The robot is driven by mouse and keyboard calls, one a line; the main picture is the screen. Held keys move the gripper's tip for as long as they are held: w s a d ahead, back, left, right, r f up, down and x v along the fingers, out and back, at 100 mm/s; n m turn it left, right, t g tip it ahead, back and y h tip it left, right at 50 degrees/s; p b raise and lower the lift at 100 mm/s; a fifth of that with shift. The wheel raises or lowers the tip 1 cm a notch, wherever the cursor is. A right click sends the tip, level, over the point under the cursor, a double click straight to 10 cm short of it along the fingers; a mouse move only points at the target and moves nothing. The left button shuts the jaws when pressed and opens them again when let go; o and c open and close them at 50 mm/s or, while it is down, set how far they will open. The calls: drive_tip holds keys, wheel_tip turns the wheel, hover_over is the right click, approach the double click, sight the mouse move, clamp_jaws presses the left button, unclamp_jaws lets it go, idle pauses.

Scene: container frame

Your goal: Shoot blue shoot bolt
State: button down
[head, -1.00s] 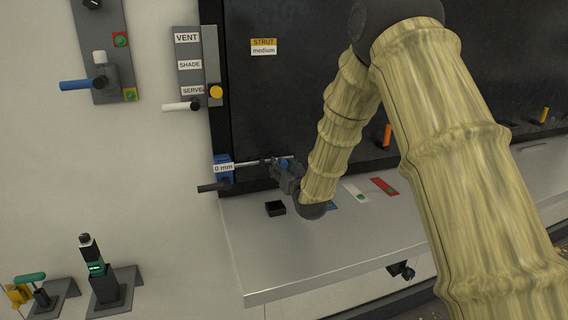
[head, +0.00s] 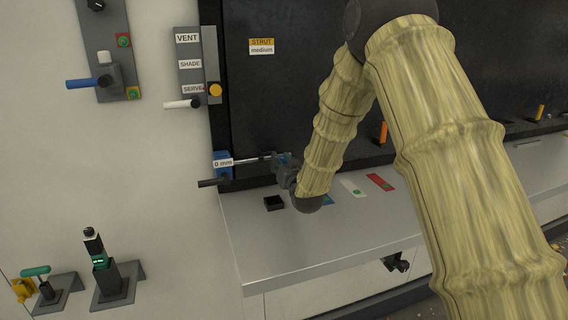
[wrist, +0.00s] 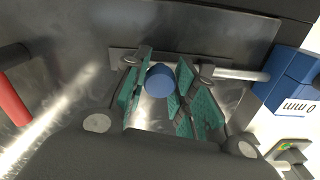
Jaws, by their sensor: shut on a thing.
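The blue shoot bolt's housing (head: 223,170) sits at the lower left corner of the dark panel, with a "0 mm" label. It also shows at the right edge of the wrist view (wrist: 285,82). A metal rod (head: 250,160) runs right from it towards my gripper (head: 283,160). In the wrist view my gripper (wrist: 160,92) has its teal pads on either side of a round blue knob (wrist: 160,79), shut on it. The contact itself is partly hidden by the fingers.
A dark handle (head: 212,183) sticks out below the housing. A switch strip (head: 191,65) and a blue lever (head: 88,83) are on the wall at left.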

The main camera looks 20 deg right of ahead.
sight(267, 159)
drive_tip(key=a+b, duration=0.1)
drive_tip(key=a, duration=0.3)
drive_tip(key=shift+f+b, duration=0.1)
drive_tip(key=shift+b, duration=0.2)
drive_tip(key=shift+d, duration=0.2)
drive_tip(key=c, duration=1.6)
unclamp_jaws()
drive_tip(key=o, duration=0.5)
drive_tip(key=shift+a, duration=0.3)
drive_tip(key=shift+s+d, duration=0.1)
drive_tip(key=shift+d, duration=0.2)
drive_tip(key=s, duration=1.1)
drive_tip(key=shift+s+d, duration=0.1)
drive_tip(key=shift+s, duration=0.3)
